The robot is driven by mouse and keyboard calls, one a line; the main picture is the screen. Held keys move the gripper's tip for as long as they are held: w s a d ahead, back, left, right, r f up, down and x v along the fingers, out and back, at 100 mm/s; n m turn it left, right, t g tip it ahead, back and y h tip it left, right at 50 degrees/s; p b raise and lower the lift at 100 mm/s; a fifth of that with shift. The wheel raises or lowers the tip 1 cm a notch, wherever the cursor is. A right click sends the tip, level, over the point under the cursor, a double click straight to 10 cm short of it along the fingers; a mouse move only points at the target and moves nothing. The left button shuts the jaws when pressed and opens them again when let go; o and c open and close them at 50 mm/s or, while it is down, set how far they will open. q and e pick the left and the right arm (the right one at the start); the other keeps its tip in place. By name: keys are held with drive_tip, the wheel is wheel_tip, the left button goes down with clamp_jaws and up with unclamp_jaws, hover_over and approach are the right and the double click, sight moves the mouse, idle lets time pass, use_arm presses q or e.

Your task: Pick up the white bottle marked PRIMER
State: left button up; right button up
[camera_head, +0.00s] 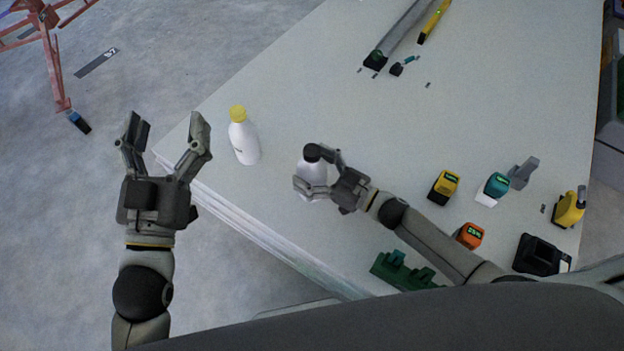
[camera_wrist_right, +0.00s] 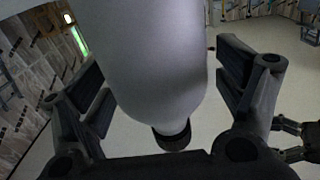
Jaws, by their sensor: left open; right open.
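A white bottle with a black cap (camera_head: 312,176) stands upright on the table near its front edge. No PRIMER marking is readable on it. My right gripper (camera_head: 311,168) is open, with its fingers on either side of this bottle. In the right wrist view the bottle (camera_wrist_right: 155,60) fills the space between the open fingers, its black cap toward the bottom of the picture; a gap shows beside the right finger. A second white bottle, with a yellow cap (camera_head: 243,139), stands further left; its label is unreadable. My left gripper (camera_head: 165,128) is open and empty, left of the table.
The pale table (camera_head: 330,90) is clear behind the bottles. Yellow (camera_head: 444,187), teal (camera_head: 494,187) and orange (camera_head: 469,236) devices stand at the right. A green block (camera_head: 403,270) lies near my right forearm. Long tools (camera_head: 405,35) lie at the back.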

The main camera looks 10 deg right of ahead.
drive_tip(key=c, duration=1.8)
drive_tip(key=shift+r, duration=0.1)
drive_tip(key=shift+c, duration=0.6)
drive_tip(key=shift+r, duration=0.15)
